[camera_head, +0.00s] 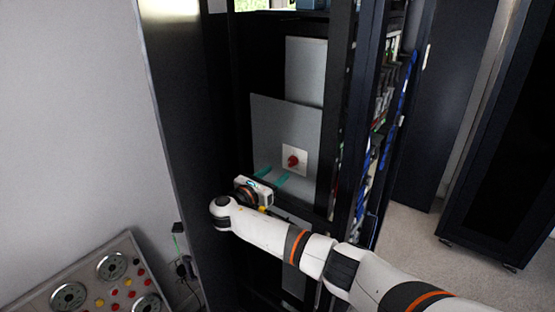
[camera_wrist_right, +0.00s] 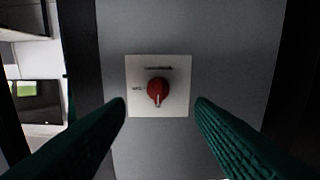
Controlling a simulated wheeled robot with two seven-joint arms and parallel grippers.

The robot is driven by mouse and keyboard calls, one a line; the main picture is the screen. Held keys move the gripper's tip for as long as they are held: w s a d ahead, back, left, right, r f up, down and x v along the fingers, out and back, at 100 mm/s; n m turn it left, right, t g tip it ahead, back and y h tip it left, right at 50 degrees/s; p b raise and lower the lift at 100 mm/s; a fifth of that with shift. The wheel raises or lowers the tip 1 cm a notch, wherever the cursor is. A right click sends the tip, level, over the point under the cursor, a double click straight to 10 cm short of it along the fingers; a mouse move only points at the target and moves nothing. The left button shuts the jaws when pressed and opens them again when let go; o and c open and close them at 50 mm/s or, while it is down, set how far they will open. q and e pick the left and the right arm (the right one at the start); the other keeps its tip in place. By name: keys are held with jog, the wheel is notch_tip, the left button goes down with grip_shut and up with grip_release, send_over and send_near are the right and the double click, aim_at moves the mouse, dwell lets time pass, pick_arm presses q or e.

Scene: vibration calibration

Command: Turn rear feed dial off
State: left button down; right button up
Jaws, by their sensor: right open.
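The rear feed dial (camera_head: 292,161) is a red rotary knob on a square white plate, set on a grey panel (camera_head: 262,125) inside the dark cabinet. In the right wrist view the red dial (camera_wrist_right: 158,90) sits near the middle, with its pale pointer mark toward the bottom of the plate (camera_wrist_right: 180,66). My right gripper (camera_head: 272,176) has green fingers and is just below and in front of the dial. In the wrist view the open fingers (camera_wrist_right: 160,115) stand either side of the dial, apart from it, with nothing between them. My left gripper is out of view.
A console with gauges and coloured buttons (camera_head: 112,268) stands at the lower left. Racks with blue cables (camera_head: 400,105) lie right of the panel. A dark cabinet (camera_head: 495,180) stands at the far right. The floor (camera_head: 425,240) between is clear.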

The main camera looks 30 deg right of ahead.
aim_at(292, 162)
jog(key=p+x, duration=0.1)
jog(key=x, duration=0.5)
jog(key=shift+d, duration=0.2)
jog(key=c, duration=1)
jog(key=shift+o, duration=0.2)
